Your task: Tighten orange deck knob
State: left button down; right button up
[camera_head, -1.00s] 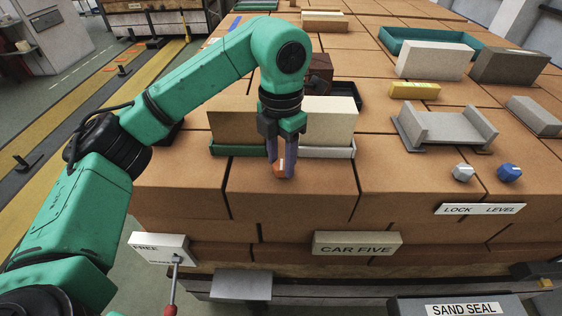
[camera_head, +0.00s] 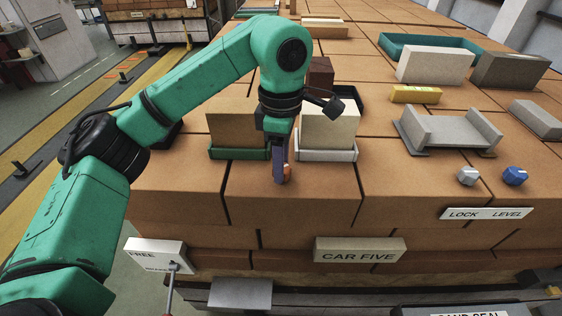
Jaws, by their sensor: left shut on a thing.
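The orange deck knob (camera_head: 287,171) stands on the brick deck near its front edge, mostly hidden by my gripper finger. My left gripper (camera_head: 281,172) points down and is shut on the orange knob. The gripper is turned so that one finger covers most of the other. My right gripper is not in view.
A brown block (camera_head: 237,127) in a green tray (camera_head: 240,154) and a cream block (camera_head: 330,126) in a white tray (camera_head: 327,155) stand just behind. A grey knob (camera_head: 468,176), a blue knob (camera_head: 514,176) and a grey channel piece (camera_head: 447,131) are to the right.

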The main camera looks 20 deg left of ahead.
pick_arm(q)
jog(key=m, duration=0.6)
dwell(0.5)
jog(key=shift+c, duration=1.9)
grip_release()
jog(key=shift+d, duration=0.1)
notch_tip(320, 180, up, 14)
jog(key=p, duration=0.3)
jog(key=shift+r, duration=0.25)
